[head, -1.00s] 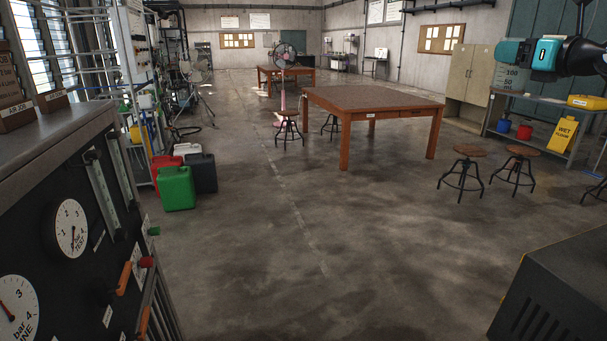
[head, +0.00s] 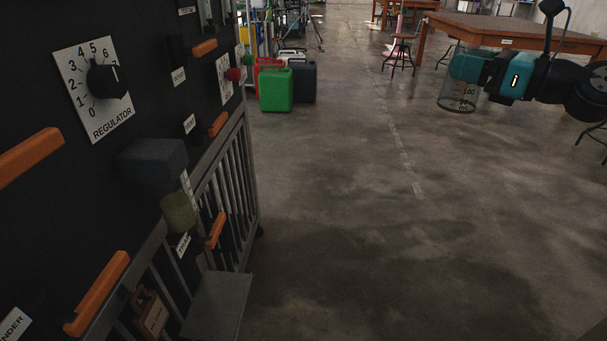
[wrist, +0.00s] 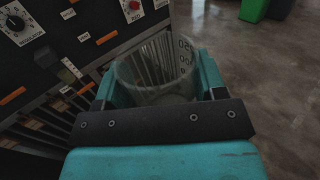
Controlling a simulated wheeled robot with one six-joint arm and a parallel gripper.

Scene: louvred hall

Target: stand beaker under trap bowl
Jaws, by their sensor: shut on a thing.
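The clear beaker (head: 458,97) with dark volume marks is in my gripper (head: 472,67) at the upper right of the head view. In the wrist view the beaker (wrist: 158,75) stands between the teal jaws (wrist: 160,92), open end showing. The trap bowl (head: 179,212) is a small olive cup under a dark grey block (head: 155,162) on the black panel, with a label reading TRAP beside it. A grey shelf plate (head: 217,305) juts out below the bowl, apparently bare. My gripper is well to the right of the bowl.
The black panel carries a regulator dial (head: 108,82), orange handles (head: 96,292) and a slatted lower front (head: 228,180). A green can (head: 276,90) stands beyond the panel.

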